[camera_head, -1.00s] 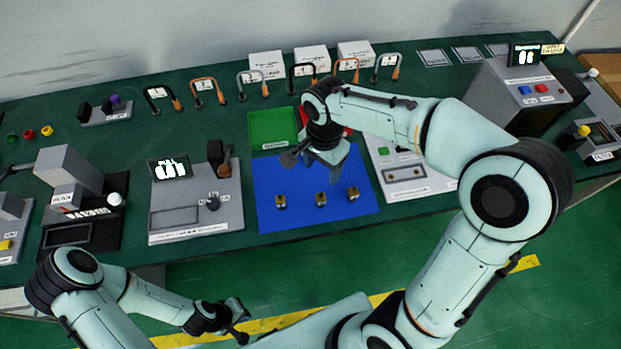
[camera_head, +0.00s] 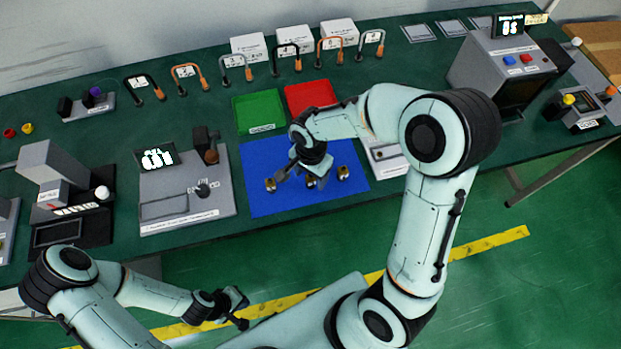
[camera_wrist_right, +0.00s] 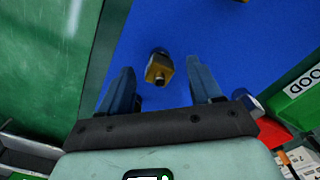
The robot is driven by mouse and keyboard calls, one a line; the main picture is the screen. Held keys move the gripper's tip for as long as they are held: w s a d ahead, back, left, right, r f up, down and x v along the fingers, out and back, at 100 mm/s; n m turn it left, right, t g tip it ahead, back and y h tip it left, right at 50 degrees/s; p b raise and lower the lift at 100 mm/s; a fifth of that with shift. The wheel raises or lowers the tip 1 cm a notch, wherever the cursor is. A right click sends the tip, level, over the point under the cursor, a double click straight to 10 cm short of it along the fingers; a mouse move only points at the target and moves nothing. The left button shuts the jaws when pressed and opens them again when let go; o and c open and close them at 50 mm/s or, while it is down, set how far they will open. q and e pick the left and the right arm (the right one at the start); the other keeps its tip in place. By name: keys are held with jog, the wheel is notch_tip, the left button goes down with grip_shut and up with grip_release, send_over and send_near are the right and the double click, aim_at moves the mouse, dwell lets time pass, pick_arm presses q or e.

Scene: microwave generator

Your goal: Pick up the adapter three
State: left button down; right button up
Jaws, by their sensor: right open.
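My right gripper (camera_head: 296,174) is open and low over the mat. In the right wrist view, one adapter (camera_wrist_right: 159,68) shows between and just beyond the spread fingers, apart from both; I cannot tell which of the row it is. Another is cut by the top edge. My left gripper (camera_head: 238,310) hangs in front of the table, its opening unclear.
Behind the mat lie a green tray (camera_head: 258,112) and a red tray (camera_head: 308,95). A grey display device (camera_head: 185,192) stands left of the mat, and a panel (camera_head: 384,158) right of it, partly behind my arm. Several padlock-like handles line the back.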

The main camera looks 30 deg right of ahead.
jog(key=shift+f, duration=0.35)
jog(key=c, duration=1.1)
